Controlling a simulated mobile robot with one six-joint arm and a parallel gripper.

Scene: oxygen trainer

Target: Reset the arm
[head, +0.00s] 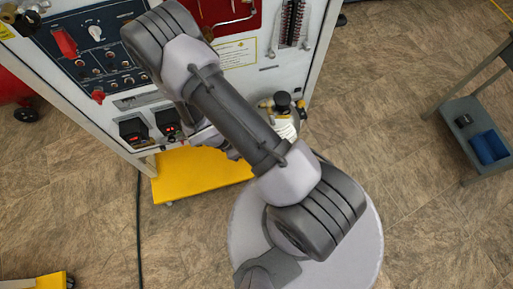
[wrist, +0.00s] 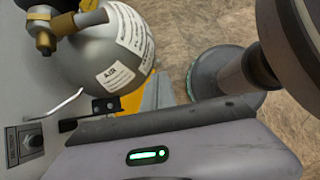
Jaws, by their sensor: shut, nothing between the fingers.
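A yellow platform (head: 200,175) juts from the cabinet's base. A bottle with a black top (head: 284,115) stands by the cabinet's right side. A grey cart (head: 475,130) with blue items is at right. A dark hose (head: 139,230) runs over the floor.

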